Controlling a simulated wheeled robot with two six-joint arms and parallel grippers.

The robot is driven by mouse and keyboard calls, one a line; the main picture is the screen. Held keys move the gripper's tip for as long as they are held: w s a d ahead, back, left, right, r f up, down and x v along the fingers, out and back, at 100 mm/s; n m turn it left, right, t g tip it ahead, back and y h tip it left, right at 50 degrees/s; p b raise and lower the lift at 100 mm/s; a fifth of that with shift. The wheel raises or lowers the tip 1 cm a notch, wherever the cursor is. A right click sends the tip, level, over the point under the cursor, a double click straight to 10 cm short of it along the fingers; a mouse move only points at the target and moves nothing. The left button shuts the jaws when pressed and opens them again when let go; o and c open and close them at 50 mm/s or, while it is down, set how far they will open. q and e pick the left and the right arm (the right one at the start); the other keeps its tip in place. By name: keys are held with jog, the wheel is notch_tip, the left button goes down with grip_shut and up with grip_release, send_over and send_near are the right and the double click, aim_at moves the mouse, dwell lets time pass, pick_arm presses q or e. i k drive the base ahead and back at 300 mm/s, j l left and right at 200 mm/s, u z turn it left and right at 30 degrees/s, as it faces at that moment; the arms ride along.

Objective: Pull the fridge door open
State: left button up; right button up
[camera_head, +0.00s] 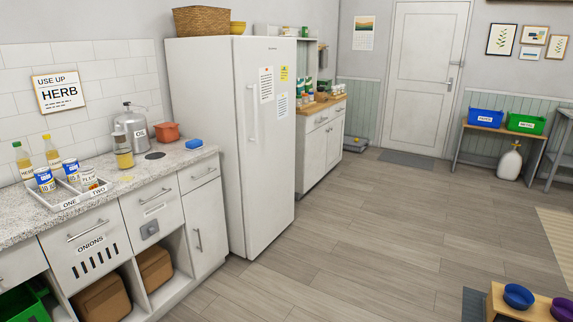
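A tall white fridge (203,130) stands left of the middle, at the end of the kitchen counter. Its door (267,190) faces right and is closed. A long vertical handle (252,112) runs along the left part of the door. Paper notes and a yellow label (284,73) are stuck on the door's upper part. Neither of my grippers shows in the head view.
The wooden floor (350,225) before the fridge door is clear. A low wooden stand (500,306) with bowls is at the bottom right.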

aim_at(265, 67)
jog(key=i+l+z, duration=0.2)
jog(key=i+z, duration=0.15)
jog(key=i, duration=0.15)
jog(key=i+l+z, duration=0.1)
jog(key=i+z, duration=0.25)
jog(key=i, duration=0.2)
jog(key=i+z, duration=0.35)
jog(key=i, duration=0.15)
